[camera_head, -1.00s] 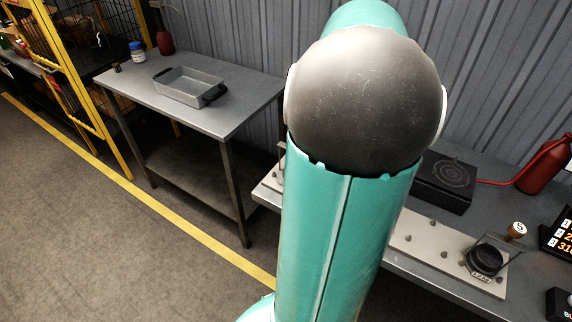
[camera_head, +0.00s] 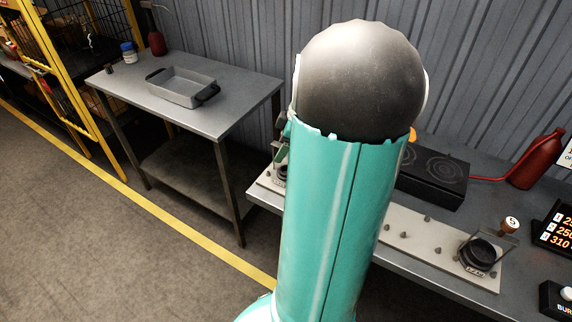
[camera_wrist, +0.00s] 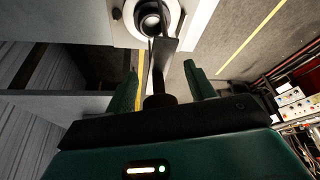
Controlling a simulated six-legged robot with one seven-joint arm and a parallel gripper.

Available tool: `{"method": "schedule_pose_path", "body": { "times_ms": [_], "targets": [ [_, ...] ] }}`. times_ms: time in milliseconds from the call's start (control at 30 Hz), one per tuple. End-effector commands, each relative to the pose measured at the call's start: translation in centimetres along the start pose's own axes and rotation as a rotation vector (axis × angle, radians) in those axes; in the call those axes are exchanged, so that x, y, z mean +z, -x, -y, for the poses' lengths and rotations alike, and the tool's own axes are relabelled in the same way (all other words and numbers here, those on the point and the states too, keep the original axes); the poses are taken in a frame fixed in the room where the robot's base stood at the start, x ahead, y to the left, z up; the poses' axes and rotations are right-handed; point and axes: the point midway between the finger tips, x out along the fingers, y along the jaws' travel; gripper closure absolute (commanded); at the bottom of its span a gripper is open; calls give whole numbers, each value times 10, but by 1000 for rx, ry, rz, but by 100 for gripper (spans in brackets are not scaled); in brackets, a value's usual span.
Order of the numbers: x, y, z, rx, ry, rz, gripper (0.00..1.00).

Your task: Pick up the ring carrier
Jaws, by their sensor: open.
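In the wrist view, my gripper (camera_wrist: 162,82) is open, with one green finger on each side of a dark upright handle (camera_wrist: 164,58). The handle seems to belong to the ring carrier, which sits by a round dark-and-white ring piece (camera_wrist: 150,17) at the top. I cannot tell whether the fingers touch the handle. In the head view, my arm hides most of this spot; a small dark round part (camera_head: 280,173) shows at the left end of the bench. A second, similar dark round piece (camera_head: 479,254) with a numbered knob (camera_head: 510,225) stands at the right.
A grey bench (camera_head: 430,272) carries a black two-ring hotplate (camera_head: 432,177), a red bottle (camera_head: 538,160) and a price-like display (camera_head: 556,228). A separate metal table (camera_head: 225,118) holds a grey two-handled tray (camera_head: 181,90). The floor in front is clear.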

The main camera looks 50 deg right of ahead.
Motion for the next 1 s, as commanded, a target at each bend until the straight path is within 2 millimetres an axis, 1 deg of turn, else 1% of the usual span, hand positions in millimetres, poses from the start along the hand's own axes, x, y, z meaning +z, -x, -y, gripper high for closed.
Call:
{"method": "schedule_pose_path", "body": {
  "times_ms": [67, 100, 167, 200, 267, 300, 367, 767, 867, 1000],
  "targets": [
    [0, 0, 0, 0, 0, 0, 46],
    [0, 0, 0, 0, 0, 0, 50],
    [0, 0, 0, 0, 0, 0, 62],
    [0, 0, 0, 0, 0, 0, 70],
    [0, 0, 0, 0, 0, 0, 81],
    [0, 0, 0, 0, 0, 0, 89],
    [0, 0, 0, 0, 0, 0, 100],
    [-1, 4, 0, 2, 1, 0, 100],
    [-5, 13, -1, 3, 2, 0, 100],
    [-15, 36, -1, 6, 3, 1, 100]
  ]
}}
